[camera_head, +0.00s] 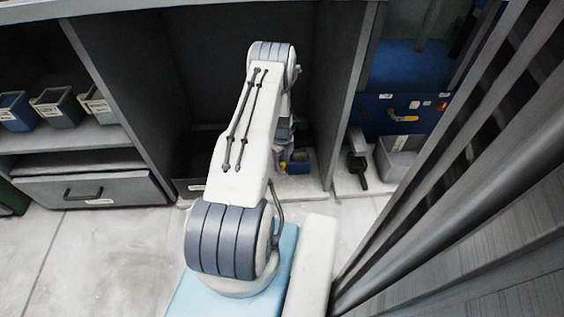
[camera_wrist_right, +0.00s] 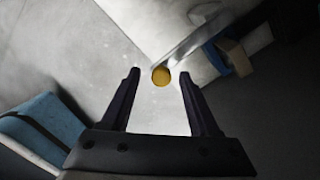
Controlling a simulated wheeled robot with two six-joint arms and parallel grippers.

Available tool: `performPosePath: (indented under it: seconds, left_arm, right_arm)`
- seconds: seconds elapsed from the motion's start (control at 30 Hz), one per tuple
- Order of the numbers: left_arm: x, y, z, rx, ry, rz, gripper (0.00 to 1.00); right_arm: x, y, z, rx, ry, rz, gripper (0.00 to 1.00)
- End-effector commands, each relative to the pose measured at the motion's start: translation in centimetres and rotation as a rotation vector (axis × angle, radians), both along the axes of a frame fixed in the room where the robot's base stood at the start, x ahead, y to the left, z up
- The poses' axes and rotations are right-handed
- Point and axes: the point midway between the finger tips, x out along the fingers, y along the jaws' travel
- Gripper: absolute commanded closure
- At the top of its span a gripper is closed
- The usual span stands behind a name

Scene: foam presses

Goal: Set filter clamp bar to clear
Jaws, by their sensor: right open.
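A round yellow knob (camera_wrist_right: 161,76) shows in the right wrist view at the end of a pale grey bar (camera_wrist_right: 188,41). This looks like the filter clamp bar, but I cannot be sure. My right gripper (camera_wrist_right: 160,74) is open, its two dark fingers pointing toward the knob, which appears between the fingertips. I cannot tell how far beyond the tips it is. In the head view a small yellow spot (camera_head: 283,165) shows beside my right wrist, low in the dark bay; my arm hides most of that area. My left gripper is not in view.
A blue box (camera_head: 300,161) sits at the bay's lower right; a blue block with a tan part (camera_wrist_right: 235,57) shows in the wrist view. Shelves with bins (camera_head: 55,105) and a drawer (camera_head: 90,190) stand left. A blue panel with a yellow handle (camera_head: 403,118) is right. Slatted wall (camera_head: 470,180) close right.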

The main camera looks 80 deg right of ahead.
Motion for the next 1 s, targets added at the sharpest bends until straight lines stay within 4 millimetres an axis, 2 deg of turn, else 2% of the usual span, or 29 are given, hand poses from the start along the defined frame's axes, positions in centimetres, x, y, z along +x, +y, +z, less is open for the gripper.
performPosePath:
  seconds: [0.17,0.4,0.6,0.8,1.0]
  left_arm:
    - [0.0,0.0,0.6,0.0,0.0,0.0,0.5]
    - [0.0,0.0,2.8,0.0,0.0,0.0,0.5]
    - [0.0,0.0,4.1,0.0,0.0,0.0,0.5]
    - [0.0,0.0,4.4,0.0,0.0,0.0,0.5]
    - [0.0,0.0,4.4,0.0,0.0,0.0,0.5]
  right_arm:
    - [0.0,-0.1,1.1,-0.003,-0.001,0.0,0.38]
    - [0.0,-0.1,5.9,-0.003,-0.001,0.0,0.38]
    - [0.0,0.0,9.2,-0.001,0.0,0.001,0.38]
    - [0.0,0.0,10.5,0.0,0.0,0.001,0.38]
    - [0.0,0.0,10.5,0.0,0.0,0.001,0.38]
